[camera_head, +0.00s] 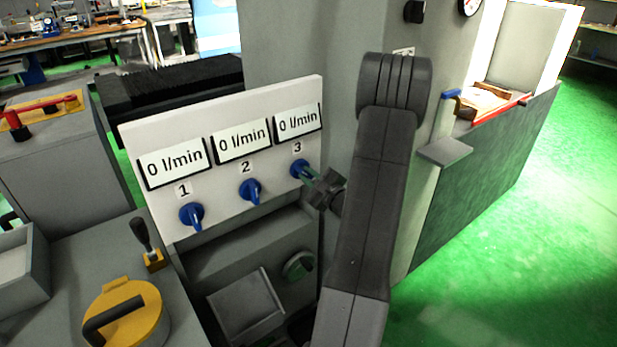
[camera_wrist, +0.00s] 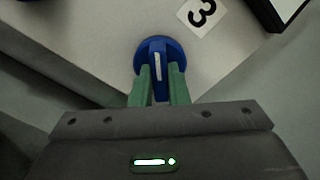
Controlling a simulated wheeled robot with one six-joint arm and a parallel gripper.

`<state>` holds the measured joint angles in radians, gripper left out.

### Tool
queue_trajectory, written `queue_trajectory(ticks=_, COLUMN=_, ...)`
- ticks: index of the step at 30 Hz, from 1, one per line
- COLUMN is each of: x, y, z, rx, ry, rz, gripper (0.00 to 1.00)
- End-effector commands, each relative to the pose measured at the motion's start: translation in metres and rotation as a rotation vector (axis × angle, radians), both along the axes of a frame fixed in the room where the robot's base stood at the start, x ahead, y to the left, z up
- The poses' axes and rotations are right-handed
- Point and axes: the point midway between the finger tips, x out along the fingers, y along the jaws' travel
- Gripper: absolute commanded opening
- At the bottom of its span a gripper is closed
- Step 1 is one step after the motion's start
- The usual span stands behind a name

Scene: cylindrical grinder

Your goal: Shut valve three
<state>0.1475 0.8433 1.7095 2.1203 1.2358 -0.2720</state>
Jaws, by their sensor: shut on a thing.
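Valve three is a blue round knob (camera_head: 299,168) with a raised handle, at the right end of a white panel (camera_head: 225,185) under the label "3". The display above it reads 0 l/min (camera_head: 298,121). In the wrist view the blue knob (camera_wrist: 154,58) has a pale line along its handle. My gripper (camera_head: 311,174) reaches it from the lower right. In the wrist view the green fingers of my gripper (camera_wrist: 158,88) are shut on the handle, one on each side.
Valve two (camera_head: 250,190) and valve one (camera_head: 191,215) sit to the left on the same panel, each under a display reading 0 l/min. A grey machine column stands behind. A yellow round lid (camera_head: 125,315) and a black lever (camera_head: 141,234) are at lower left.

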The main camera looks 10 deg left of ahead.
Motion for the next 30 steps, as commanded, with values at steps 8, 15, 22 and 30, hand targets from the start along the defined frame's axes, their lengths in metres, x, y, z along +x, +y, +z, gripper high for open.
queue_trajectory(ticks=8, x=-0.0006, y=0.0003, z=-0.0022, rx=0.137, ry=0.140, rz=0.000, gripper=0.00)
queue_trajectory(ticks=15, x=-0.0010, y=0.0006, z=-0.0017, rx=0.288, ry=0.294, rz=0.000, gripper=0.00)
queue_trajectory(ticks=22, x=-0.0013, y=0.0007, z=-0.0012, rx=0.413, ry=0.420, rz=0.000, gripper=0.00)
queue_trajectory(ticks=30, x=-0.0014, y=0.0008, z=-0.0013, rx=0.510, ry=0.517, rz=-0.001, gripper=0.00)
